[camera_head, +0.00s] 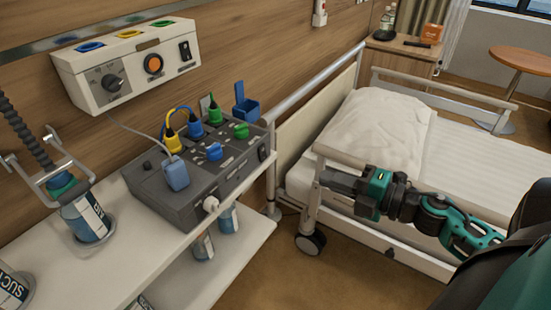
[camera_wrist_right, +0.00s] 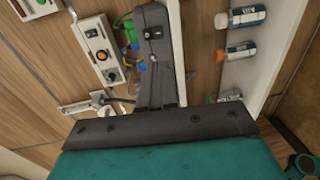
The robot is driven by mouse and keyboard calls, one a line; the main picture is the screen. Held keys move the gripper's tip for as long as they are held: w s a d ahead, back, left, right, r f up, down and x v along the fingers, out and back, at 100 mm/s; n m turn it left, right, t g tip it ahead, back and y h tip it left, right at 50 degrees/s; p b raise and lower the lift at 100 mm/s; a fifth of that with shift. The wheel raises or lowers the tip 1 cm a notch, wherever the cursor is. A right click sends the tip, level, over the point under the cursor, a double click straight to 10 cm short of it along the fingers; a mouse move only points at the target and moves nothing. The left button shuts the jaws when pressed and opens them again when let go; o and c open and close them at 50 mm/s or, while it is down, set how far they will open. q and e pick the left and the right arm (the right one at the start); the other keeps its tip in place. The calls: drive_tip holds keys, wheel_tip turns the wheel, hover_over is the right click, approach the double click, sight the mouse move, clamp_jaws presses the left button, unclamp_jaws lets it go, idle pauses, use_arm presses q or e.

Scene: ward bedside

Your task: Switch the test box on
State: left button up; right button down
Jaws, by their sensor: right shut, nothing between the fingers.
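A grey box (camera_head: 196,205) with coloured plugs and knobs stands on the white shelf. A black rocker switch (camera_head: 262,153) is at the right end of its front; I cannot tell its position. A white wall box (camera_head: 132,84) above it carries a dial (camera_head: 112,83), an orange button (camera_head: 153,65) and a black switch (camera_head: 184,51). The wall box also shows in the right wrist view (camera_wrist_right: 99,50). My right gripper (camera_head: 324,179) is shut and empty, right of the grey box and apart from it, in front of the bed. My left gripper is not in view.
The white shelf (camera_head: 128,252) holds a labelled suction bottle (camera_head: 86,220) at left. A metal bed rail (camera_head: 312,88) rises behind the shelf's right end. The bed (camera_head: 465,150) fills the right side. Between the grey box and my right gripper there is open space.

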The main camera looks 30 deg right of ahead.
sight(264, 158)
drive_tip(key=shift+w, duration=0.1)
drive_tip(key=x, duration=1.4)
drive_tip(key=shift+p, duration=0.3)
drive_tip(key=shift+f+t+b, duration=0.3)
drive_tip(key=shift+b, duration=0.55)
drive_tip(key=shift+r, duration=0.3)
